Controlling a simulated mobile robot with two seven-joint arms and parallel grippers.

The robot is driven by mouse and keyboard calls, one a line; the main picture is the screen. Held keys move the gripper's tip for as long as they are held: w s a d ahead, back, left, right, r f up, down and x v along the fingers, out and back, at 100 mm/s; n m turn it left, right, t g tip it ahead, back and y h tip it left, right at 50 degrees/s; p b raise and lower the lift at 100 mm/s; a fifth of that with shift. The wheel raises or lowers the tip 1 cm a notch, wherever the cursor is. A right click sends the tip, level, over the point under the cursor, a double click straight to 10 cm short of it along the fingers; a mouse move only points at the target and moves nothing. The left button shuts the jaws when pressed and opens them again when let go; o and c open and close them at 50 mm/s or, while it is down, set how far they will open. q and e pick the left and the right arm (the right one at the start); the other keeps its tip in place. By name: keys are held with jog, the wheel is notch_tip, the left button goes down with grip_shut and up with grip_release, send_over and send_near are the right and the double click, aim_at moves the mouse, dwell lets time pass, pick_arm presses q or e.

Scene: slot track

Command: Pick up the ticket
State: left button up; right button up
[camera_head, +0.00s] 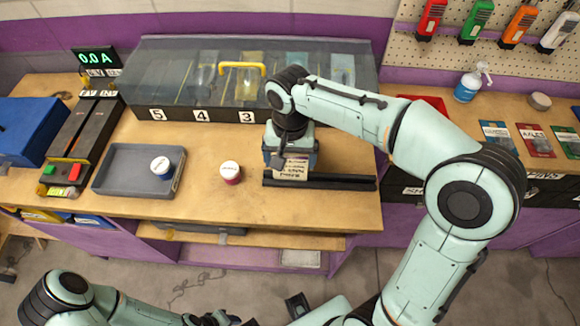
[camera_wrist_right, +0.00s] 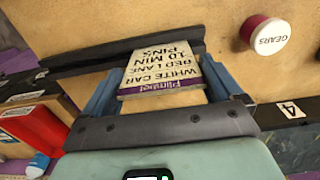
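In the right wrist view the ticket (camera_wrist_right: 162,70) lies between the blue fingers of my right gripper (camera_wrist_right: 163,72), one at each side edge. The fingers look open, with narrow gaps beside the card; contact is hard to judge. My left gripper (camera_head: 215,318) is partly seen, dark, at the bottom edge of the head view.
A white-and-red tub (camera_head: 230,172), labelled GEARS in the wrist view, stands left of the rail. A grey tray (camera_head: 120,167) holds a blue-and-white tub (camera_head: 161,167). A clear-lidded case (camera_head: 200,75) with numbered bays stands behind. Bare bench lies in front of the tub.

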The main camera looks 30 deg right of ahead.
jog(key=c, duration=0.5)
jog(key=shift+o, duration=0.2)
jog(key=shift+r, duration=0.15)
